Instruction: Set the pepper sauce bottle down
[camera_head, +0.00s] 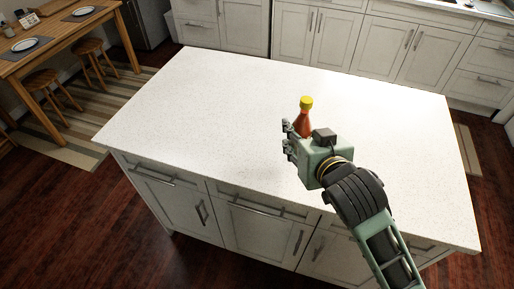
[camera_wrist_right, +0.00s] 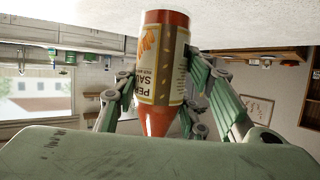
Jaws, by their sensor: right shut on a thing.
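The pepper sauce bottle (camera_head: 304,118) is red with a yellow cap and shows upright above the white island top (camera_head: 200,110) in the head view. In the right wrist view the bottle (camera_wrist_right: 160,75) appears upside down, with its label facing the camera. My right gripper (camera_head: 287,141) is shut on the bottle, with fingers on both sides of it in the wrist view (camera_wrist_right: 160,90). The bottle's lower part is hidden by the gripper in the head view, so I cannot tell whether it touches the top. My left gripper is not in view.
The island top around the bottle is bare on all sides. White cabinets (camera_head: 340,40) line the back. A wooden table (camera_head: 60,30) with plates and two stools (camera_head: 50,88) stand at the far left, away from the island.

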